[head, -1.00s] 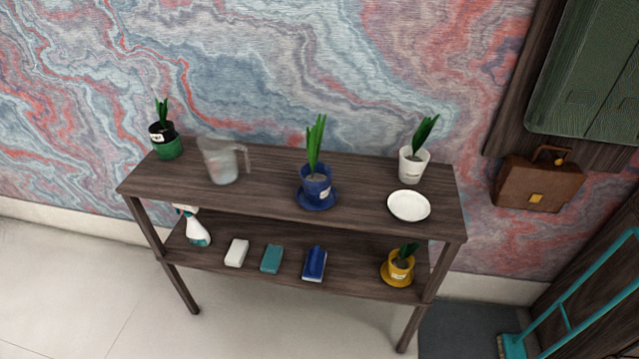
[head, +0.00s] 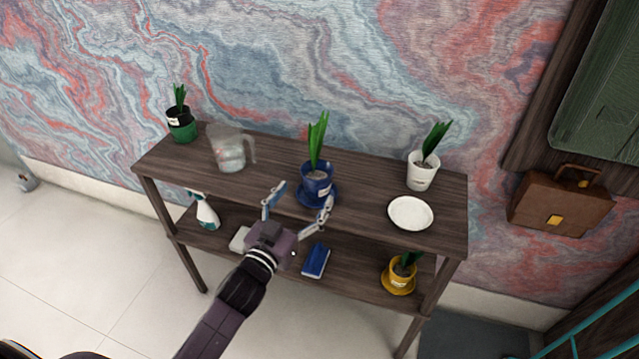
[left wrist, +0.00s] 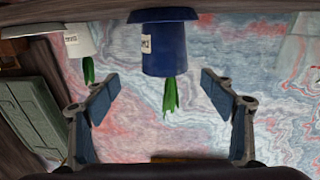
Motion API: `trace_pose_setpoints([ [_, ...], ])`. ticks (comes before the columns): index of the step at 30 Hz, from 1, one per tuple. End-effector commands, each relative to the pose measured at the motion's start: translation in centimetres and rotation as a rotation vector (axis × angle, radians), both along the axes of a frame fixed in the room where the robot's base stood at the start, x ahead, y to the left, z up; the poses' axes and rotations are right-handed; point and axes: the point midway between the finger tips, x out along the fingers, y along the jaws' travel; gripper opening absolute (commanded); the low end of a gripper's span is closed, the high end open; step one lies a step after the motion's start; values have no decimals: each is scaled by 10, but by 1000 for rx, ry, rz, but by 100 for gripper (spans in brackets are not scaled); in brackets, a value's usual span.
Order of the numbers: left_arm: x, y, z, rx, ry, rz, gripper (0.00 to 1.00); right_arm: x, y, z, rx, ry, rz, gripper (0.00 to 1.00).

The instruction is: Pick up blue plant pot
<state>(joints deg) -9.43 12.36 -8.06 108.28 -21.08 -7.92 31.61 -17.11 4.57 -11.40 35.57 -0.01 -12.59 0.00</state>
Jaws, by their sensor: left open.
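The blue plant pot (head: 317,180) holds a green plant and stands upright on a blue saucer at the middle of the shelf unit's top board. It also shows upside down in the left wrist view (left wrist: 165,52), with a white label on its side. My left gripper (head: 298,197) is open and empty, in front of the pot, its fingers spread to either side and pointing at it. In the left wrist view the pot lies between and beyond the fingertips (left wrist: 160,82), and I see no contact. My right gripper is in neither view.
On the top board (head: 265,172) stand a green pot (head: 182,128), a clear jug (head: 230,153), a white pot (head: 422,172) and a white plate (head: 410,214). The lower shelf holds a spray bottle (head: 207,213), a blue book-like item (head: 316,261) and a yellow pot (head: 399,277).

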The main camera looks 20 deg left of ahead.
Motion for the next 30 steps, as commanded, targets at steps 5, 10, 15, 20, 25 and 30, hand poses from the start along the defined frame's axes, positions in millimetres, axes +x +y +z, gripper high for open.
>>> trace_pose_setpoints([
  [5, 19, -1, 1, 1, 0, 1, 76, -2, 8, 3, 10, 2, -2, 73],
  [10, 42, 2, 1, 1, 1, 1, 76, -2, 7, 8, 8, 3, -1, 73],
  [15, 62, 0, -1, -1, 2, 0, 76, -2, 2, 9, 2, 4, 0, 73],
  [20, 68, -1, -2, -1, 2, 0, 76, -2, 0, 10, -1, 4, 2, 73],
  [25, 67, -1, -2, -1, 3, 0, 74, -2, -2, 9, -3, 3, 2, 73],
  [30, 67, -1, -2, -1, 3, 0, 55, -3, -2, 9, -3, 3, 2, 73],
])
